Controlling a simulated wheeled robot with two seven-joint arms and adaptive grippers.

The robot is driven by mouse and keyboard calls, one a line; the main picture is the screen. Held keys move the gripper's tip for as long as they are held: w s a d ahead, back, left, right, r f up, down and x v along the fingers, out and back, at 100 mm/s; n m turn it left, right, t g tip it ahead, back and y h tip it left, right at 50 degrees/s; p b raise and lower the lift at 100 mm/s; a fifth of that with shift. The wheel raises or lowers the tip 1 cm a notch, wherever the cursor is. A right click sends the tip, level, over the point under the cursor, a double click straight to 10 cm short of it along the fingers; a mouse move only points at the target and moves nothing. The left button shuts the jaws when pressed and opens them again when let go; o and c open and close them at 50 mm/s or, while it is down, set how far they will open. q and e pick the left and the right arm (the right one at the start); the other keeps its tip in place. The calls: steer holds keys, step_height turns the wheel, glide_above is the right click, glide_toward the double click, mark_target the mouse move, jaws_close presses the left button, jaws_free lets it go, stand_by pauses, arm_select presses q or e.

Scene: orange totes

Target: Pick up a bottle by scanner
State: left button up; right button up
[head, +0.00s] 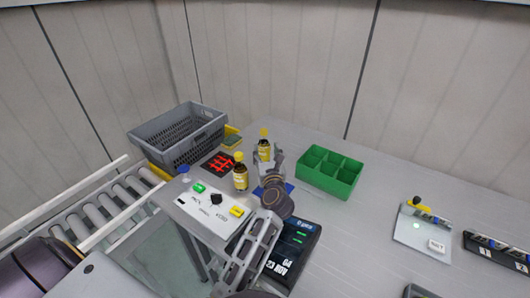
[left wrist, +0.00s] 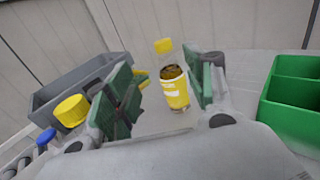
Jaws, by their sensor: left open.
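One brown bottle with a yellow cap and yellow label (head: 264,149) stands upright at my left gripper (head: 268,160). In the left wrist view this bottle (left wrist: 174,88) is seen between the two open green-padded fingers (left wrist: 165,85), with gaps on both sides. A second such bottle (head: 240,174) stands beside the gripper, behind the control panel. Its yellow cap (left wrist: 71,110) shows left of the left finger in the left wrist view. A black pad with a glowing red pattern (head: 221,163), possibly the scanner, lies left of the bottles. My right gripper is not seen.
A grey crate (head: 155,133) stands at the back left, by a roller conveyor (head: 105,205). A white button panel (head: 192,208) and a black display unit (head: 301,240) are in front. A green divided bin (head: 345,184) is to the right; the table beyond it has clear room.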

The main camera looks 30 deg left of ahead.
arm_select(q)
glide_toward(265, 134)
steer(key=shift+w+a, duration=1.1)
steer(key=shift+a, duration=0.2)
steer(key=shift+p+x, duration=0.5)
steer(key=shift+x, duration=0.3)
steer(key=shift+w+a+r, duration=0.1)
steer(key=shift+w+a, duration=0.3)
steer(key=shift+w, duration=0.25)
steer(key=shift+w+a, duration=0.3)
steer(key=shift+w, duration=0.35)
steer(key=shift+x, duration=1.1)
steer(key=shift+p+x, duration=0.35)
steer(key=shift+x, duration=0.4)
steer(key=shift+w+d, duration=0.15)
jaws_close()
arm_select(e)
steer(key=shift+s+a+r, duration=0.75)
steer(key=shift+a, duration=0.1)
